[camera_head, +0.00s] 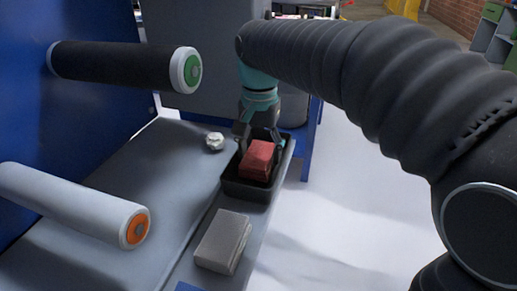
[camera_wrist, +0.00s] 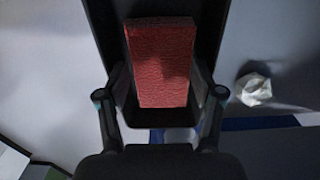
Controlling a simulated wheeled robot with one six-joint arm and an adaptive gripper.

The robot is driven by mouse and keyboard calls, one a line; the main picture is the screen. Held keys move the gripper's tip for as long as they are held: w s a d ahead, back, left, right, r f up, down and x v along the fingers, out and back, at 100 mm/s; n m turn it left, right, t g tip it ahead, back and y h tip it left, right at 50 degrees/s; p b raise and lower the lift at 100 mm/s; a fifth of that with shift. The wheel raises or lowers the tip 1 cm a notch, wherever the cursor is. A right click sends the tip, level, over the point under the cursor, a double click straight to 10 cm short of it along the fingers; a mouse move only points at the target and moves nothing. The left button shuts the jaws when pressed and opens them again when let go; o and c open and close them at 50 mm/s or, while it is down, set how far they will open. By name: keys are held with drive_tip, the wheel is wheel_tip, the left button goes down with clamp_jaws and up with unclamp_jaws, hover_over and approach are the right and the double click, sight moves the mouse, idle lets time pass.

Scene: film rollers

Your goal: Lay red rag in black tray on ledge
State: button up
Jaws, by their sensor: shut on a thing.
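The red rag (camera_head: 258,160) is a folded block at the black tray (camera_head: 245,190) on the grey ledge (camera_head: 205,250). My gripper (camera_head: 258,140) comes down over the tray from above and is shut on the rag. In the wrist view the rag (camera_wrist: 162,65) sits between the two fingers (camera_wrist: 160,90), with the dark tray (camera_wrist: 208,35) around and behind it. I cannot tell whether the rag touches the tray floor.
A grey folded block (camera_head: 222,241) lies on the ledge in front of the tray. A crumpled white ball (camera_head: 214,141) lies left of the tray. A black roller (camera_head: 120,66) and a white roller (camera_head: 75,203) stick out from the blue wall at left.

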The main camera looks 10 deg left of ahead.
drive_tip(key=shift+f, duration=0.5)
drive_tip(key=o, duration=1.2)
drive_tip(key=shift+r, duration=0.1)
